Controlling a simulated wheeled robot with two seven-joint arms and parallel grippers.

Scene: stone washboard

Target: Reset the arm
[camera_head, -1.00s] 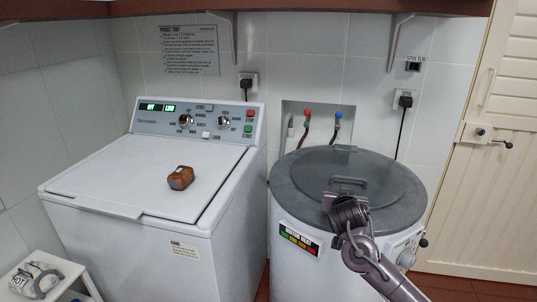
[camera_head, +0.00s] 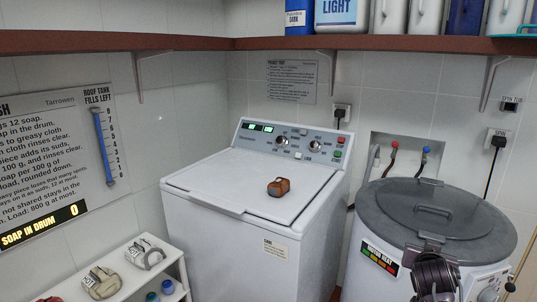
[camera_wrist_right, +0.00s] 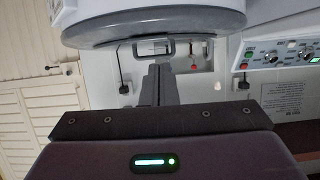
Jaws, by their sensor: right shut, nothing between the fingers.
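My right gripper (camera_head: 428,242) is in front of the round spin tub at the lower right of the head view. Its fingers are closed together with nothing between them; they also show in the right wrist view (camera_wrist_right: 157,84). In the head view it overlaps the front of the tub's grey lid (camera_head: 400,208), and I cannot tell whether it touches. The lid is down on the tub, its handle on top. In the right wrist view, which looks turned over, the lid (camera_wrist_right: 100,35) is just beyond the fingertips. My left gripper is not in view.
A white washer (camera_head: 222,190) stands left of the tub, a brown object (camera_head: 279,187) on its lid. A small white shelf (camera_head: 120,285) with cloth items is at lower left. A wall shelf (camera_head: 180,42) with containers runs above. A soap sign (camera_head: 50,150) hangs on the left wall.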

